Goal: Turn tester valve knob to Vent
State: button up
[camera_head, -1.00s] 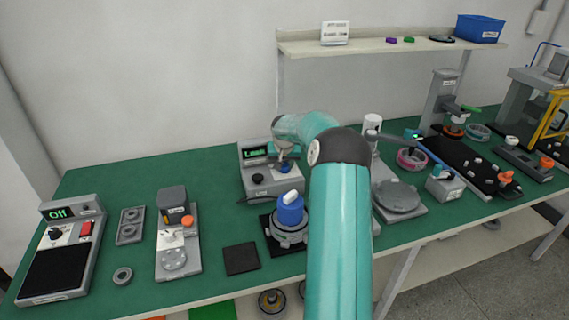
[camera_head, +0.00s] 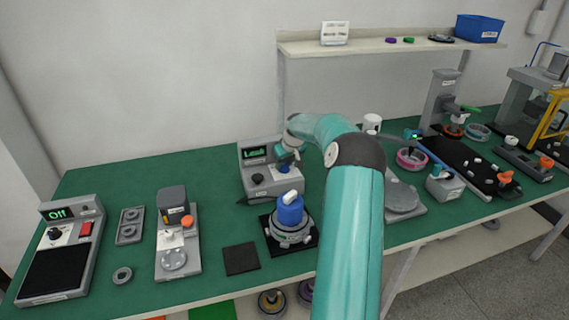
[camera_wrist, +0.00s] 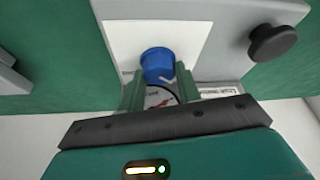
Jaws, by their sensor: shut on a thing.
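The leak tester (camera_head: 268,178) is a grey box on the green table with a display reading "Leak". Its blue valve knob (camera_wrist: 157,64) sits on a white label plate in the wrist view. My gripper (camera_wrist: 160,88) is shut on the blue knob, with a green finger at each side of it. In the head view my gripper (camera_head: 287,160) is at the tester's right side and largely covers the knob. The label's lettering is mostly hidden by the fingers and too small to read. A black round knob (camera_wrist: 272,43) is on the tester beside the plate.
A hub motor with a blue cap (camera_head: 290,210) stands on a black mat just in front of the tester, close under my arm. A device reading "Off" (camera_head: 65,245) is at far left.

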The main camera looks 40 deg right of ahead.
dwell(0.3)
jog(key=o, duration=1)
jog(key=shift+c, duration=0.2)
jog(key=shift+r, duration=0.1)
jog(key=d+v, duration=0.1)
jog(key=v, duration=1.2)
jog(key=shift+a+r, duration=0.3)
jog(key=shift+a, duration=0.2)
